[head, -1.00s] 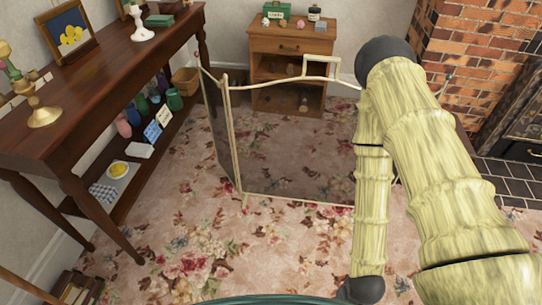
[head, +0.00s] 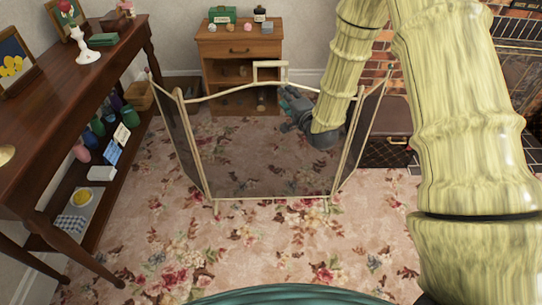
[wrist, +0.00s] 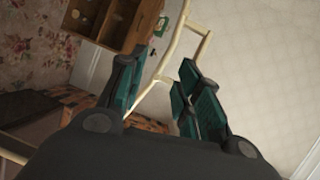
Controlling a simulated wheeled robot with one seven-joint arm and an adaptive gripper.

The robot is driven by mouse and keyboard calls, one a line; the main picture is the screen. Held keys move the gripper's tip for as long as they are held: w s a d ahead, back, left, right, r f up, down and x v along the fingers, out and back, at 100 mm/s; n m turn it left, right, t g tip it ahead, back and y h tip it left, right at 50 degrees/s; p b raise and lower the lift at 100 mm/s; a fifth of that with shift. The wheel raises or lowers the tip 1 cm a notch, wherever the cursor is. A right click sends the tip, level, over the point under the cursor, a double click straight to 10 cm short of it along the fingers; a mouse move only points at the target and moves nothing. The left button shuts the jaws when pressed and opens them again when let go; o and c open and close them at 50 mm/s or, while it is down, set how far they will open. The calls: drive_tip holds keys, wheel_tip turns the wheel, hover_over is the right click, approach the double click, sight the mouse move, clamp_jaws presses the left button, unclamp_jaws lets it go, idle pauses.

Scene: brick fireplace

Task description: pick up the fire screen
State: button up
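The fire screen (head: 212,196) stands upright on the carpet, with a cream frame, dark see-through mesh and folded side panels. A small squared handle (head: 270,64) rises from the middle of its curved top rail. My gripper (head: 290,104) is just right of the handle, close to the top rail, and its fingers point left. In the wrist view my gripper (wrist: 158,78) is open, with teal pads apart. The cream rail of the fire screen (wrist: 148,92) runs through the gap seen between the fingers; contact cannot be told. My arm hides part of the rail's right side.
A wooden cabinet (head: 240,47) with small items on top stands behind the screen. A long dark table (head: 105,75) with a loaded lower shelf is at left. The brick fireplace (head: 471,55) is at right. Carpet in front of the screen is clear.

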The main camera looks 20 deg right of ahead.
drive_tip(key=m+t, duration=0.1)
approach(275, 63)
drive_tip(key=w, duration=0.3)
drive_tip(key=shift+w+a+f, duration=0.1)
drive_tip(key=shift+f, duration=0.3)
drive_tip(key=shift+w+a, duration=0.15)
drive_tip(key=shift+w, duration=1.55)
drive_tip(key=shift+w+a, duration=0.15)
drive_tip(key=shift+w, duration=1.55)
clamp_jaws()
drive_tip(key=shift+r, duration=0.1)
